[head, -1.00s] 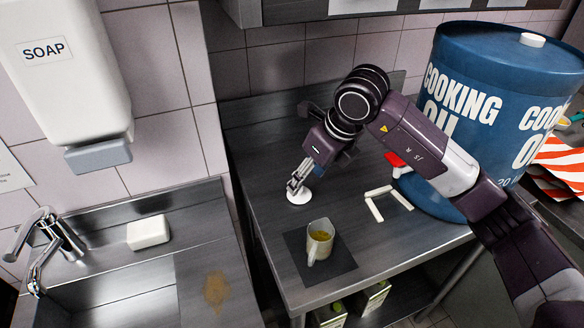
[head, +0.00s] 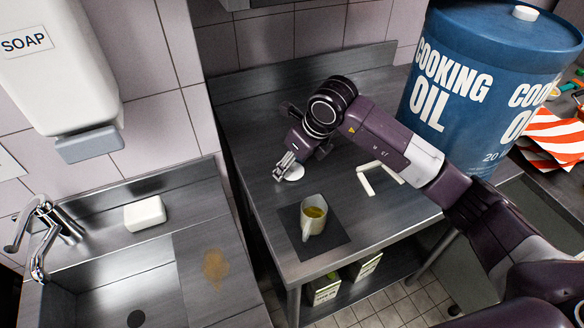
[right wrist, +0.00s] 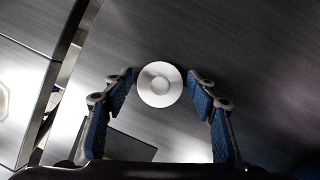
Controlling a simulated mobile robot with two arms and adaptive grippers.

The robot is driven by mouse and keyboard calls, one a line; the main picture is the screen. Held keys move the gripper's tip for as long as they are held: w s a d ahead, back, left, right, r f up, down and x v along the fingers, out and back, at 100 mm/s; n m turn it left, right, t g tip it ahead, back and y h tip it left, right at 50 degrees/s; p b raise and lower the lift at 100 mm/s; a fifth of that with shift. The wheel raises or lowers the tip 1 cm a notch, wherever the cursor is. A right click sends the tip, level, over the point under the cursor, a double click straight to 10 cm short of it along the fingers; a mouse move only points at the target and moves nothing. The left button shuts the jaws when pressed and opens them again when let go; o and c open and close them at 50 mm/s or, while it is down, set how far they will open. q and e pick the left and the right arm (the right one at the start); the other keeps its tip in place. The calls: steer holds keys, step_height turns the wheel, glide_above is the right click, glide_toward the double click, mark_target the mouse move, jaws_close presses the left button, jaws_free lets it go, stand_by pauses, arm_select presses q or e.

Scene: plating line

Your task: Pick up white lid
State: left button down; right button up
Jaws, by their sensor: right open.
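The white lid (head: 294,173) is a small round disc lying on the steel table (head: 262,150). It also shows in the right wrist view (right wrist: 160,85), as a disc with a raised ring at its middle. My right gripper (head: 279,178) is at the lid's left side in the head view. In the right wrist view the right gripper (right wrist: 164,88) is open, with one blue-padded finger on each side of the lid. I cannot tell whether a finger touches it. The left gripper is not in view.
A mug (head: 313,214) with yellowish liquid stands on a dark mat (head: 334,240) near the table's front. A white bracket-shaped piece (head: 366,182) lies to the right. A large blue oil drum (head: 440,60) stands behind my arm. A sink (head: 95,285) is at left.

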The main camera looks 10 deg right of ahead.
steer(key=c, duration=0.5)
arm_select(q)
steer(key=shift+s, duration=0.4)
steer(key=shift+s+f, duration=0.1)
